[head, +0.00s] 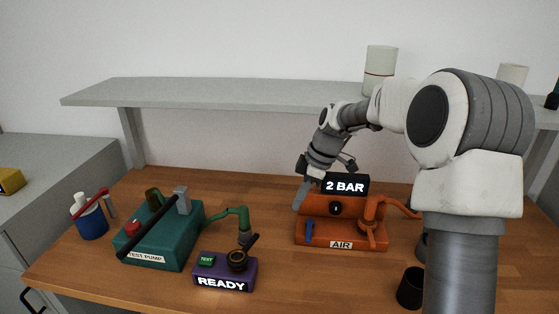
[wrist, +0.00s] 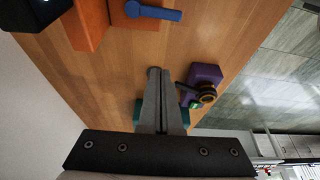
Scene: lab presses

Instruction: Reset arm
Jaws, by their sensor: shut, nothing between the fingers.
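My gripper (wrist: 158,72) is shut and empty in the wrist view, with its fingers together above the wooden table. In the head view my gripper (head: 299,196) is behind and left of the orange air unit (head: 312,232), which is labelled AIR and has a black display reading 2 BAR (head: 345,184). I cannot tell from the head view whether the fingers touch the unit.
A green test pump (head: 160,240) with a black bar stands left. A purple box (head: 225,272) reading READY sits at the front. A blue cup with tools (head: 91,223) is far left, a black cup (head: 411,287) front right. A grey shelf (head: 230,94) runs above the table's back.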

